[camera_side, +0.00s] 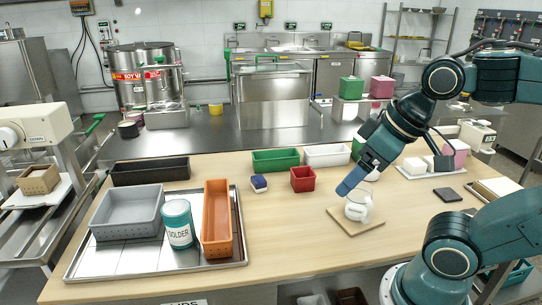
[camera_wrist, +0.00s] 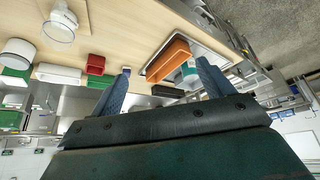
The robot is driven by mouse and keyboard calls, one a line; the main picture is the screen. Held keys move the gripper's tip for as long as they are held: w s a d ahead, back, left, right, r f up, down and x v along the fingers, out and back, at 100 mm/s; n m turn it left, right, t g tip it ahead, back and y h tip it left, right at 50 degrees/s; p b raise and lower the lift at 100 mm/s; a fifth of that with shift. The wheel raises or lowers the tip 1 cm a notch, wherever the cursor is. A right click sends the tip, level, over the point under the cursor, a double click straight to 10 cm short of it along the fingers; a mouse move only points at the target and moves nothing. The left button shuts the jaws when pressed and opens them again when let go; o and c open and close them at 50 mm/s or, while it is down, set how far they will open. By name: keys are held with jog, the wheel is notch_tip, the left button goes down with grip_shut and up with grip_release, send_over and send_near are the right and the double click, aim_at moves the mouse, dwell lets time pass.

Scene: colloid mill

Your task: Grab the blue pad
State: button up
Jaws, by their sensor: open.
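The blue pad (camera_side: 259,183), a small block with a blue top and a paler side, lies on the wooden table just left of the red bin. My gripper (camera_side: 346,187) is tilted downward above the table near the white mug, well to the right of the pad. In the wrist view my gripper (camera_wrist: 164,66) has its two blue fingers wide apart, with nothing held between them.
The red bin (camera_side: 303,179) stands close to the pad's right side. A green bin (camera_side: 276,160) and a white bin (camera_side: 327,155) stand behind. The white mug (camera_side: 357,206) on a wooden board is by my fingers. A metal tray (camera_side: 100,262) with bins and a solder can is at left.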

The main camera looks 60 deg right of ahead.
jog(key=w+d+r+n, duration=0.1)
jog(key=w+r+n, duration=0.3)
jog(key=w, duration=1)
jog(key=n+g+y, duration=0.3)
jog(key=n+y, duration=0.1)
jog(key=n, duration=0.4)
send_over(259, 178)
jog(key=s+d, duration=0.1)
jog(key=d, duration=0.1)
jog(key=shift+s+a+f, duration=0.1)
jog(key=shift+f, duration=14.3)
jog(key=shift+f, duration=0.1)
